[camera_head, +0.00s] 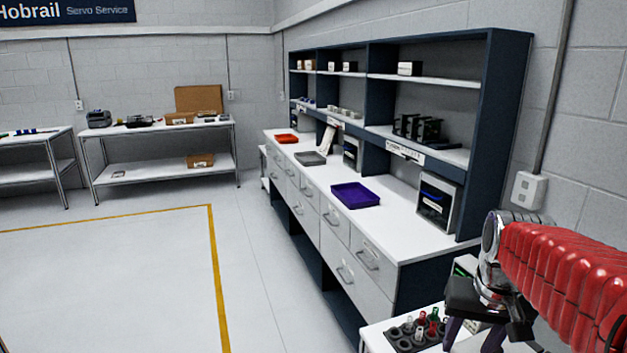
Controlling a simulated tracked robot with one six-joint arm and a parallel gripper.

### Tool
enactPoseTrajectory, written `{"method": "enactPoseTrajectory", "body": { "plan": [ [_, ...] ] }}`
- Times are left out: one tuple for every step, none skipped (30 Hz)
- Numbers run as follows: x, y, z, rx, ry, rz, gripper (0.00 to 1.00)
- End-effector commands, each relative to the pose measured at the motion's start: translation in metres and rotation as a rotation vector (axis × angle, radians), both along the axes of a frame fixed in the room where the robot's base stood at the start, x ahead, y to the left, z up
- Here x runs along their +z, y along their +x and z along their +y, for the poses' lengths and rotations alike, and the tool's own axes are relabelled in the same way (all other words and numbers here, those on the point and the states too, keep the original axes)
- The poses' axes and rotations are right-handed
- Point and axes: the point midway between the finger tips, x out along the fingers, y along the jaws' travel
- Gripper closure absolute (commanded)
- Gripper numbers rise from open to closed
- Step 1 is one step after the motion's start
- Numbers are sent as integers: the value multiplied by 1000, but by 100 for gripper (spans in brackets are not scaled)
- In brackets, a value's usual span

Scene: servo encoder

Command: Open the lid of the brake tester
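My gripper (472,338) is at the lower right, over the near white table. Its two dark fingers point down and stand apart, with table surface showing between them. Their lower ends run close to the bottom edge of the view. Behind my wrist is a pale device with a small green display (463,270), mostly hidden by my gripper and arm. I cannot tell whether it is the brake tester. No lid can be made out.
A dark tray of red, green and white-topped parts (418,331) is left of my gripper on the near table (376,338). A long workbench (415,240) with shelves and a purple tray (355,195) stands behind. Open floor (120,270) lies left.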

Motion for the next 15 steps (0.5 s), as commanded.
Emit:
{"method": "enactPoseTrajectory", "body": {
  "plan": [
    [3, -6, 10, 19, -6, -14, 55],
    [4, -9, 15, 28, -9, -22, 55],
    [5, -14, 21, 40, -13, -33, 55],
    [6, -17, 26, 50, -16, -41, 55],
    [7, -21, 31, 59, -18, -49, 55],
    [8, -25, 37, 71, -22, -61, 55],
    [8, -29, 41, 80, -24, -68, 55],
    [9, -32, 45, 89, -27, -77, 55],
    [9, -37, 51, 101, -30, -87, 55],
    [9, -41, 55, 111, -32, -95, 55],
    [9, -44, 59, 119, -35, -104, 55],
    [9, -49, 64, 132, -38, -115, 55],
    [9, -53, 68, 141, -39, -122, 55],
    [9, -57, 71, 150, -42, -131, 55],
    [8, -62, 76, 162, -44, -141, 55]
  ]
}}
